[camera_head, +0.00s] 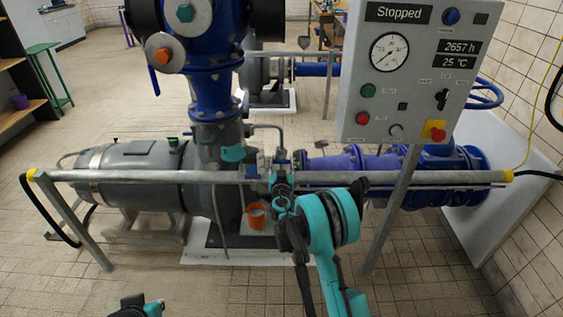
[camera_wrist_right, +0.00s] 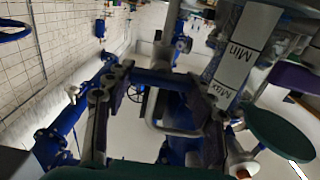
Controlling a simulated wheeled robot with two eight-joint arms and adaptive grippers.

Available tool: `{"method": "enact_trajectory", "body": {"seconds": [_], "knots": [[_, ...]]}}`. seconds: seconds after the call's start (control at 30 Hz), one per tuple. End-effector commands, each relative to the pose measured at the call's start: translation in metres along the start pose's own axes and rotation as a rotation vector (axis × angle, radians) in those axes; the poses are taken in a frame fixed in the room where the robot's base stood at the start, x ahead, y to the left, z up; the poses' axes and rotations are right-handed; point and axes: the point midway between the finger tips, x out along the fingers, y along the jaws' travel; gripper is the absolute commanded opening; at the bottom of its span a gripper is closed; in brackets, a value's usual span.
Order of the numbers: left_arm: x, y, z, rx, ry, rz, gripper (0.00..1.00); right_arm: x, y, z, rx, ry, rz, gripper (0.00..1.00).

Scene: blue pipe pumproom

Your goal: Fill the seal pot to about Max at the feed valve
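The seal pot (camera_wrist_right: 222,70) shows in the right wrist view as a clear vessel with a white strip marked Min and Max, turned upside down in the picture. I cannot make out its liquid level. In the head view, my right gripper (camera_head: 281,188) is at the rail, in front of the small pipework by the pump. In the right wrist view, its two dark fingers (camera_wrist_right: 160,115) are spread, with a blue bar (camera_wrist_right: 158,78) beyond and between them. I cannot tell whether this bar is the feed valve's handle. My left gripper (camera_head: 138,306) is only partly visible at the bottom edge.
A grey rail (camera_head: 400,178) crosses in front of the grey pump motor (camera_head: 135,170) and blue pipes. The control panel (camera_head: 415,75) reads Stopped, 2657 h and 25 °C. An orange cup (camera_head: 256,217) is below the rail. Tiled floor is free at front left.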

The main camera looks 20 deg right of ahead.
Motion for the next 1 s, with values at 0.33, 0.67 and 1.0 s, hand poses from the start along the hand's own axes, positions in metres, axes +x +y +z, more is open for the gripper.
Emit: {"method": "enact_trajectory", "body": {"seconds": [0.33, 0.67, 1.0], "knots": [[0.0000, 0.0000, 0.0001, 0.000, 0.000, 0.000, 0.00, -0.0001, -0.0006, 0.0001, -0.058, 0.000, -0.001, 0.25], [0.0001, 0.0000, 0.0001, 0.000, 0.000, 0.000, 0.00, -0.0002, -0.0021, 0.0004, -0.297, 0.000, -0.001, 0.25], [0.0001, 0.0000, 0.0001, 0.000, 0.000, 0.000, 0.00, -0.0002, -0.0038, 0.0014, -0.622, 0.000, -0.001, 0.25]]}}
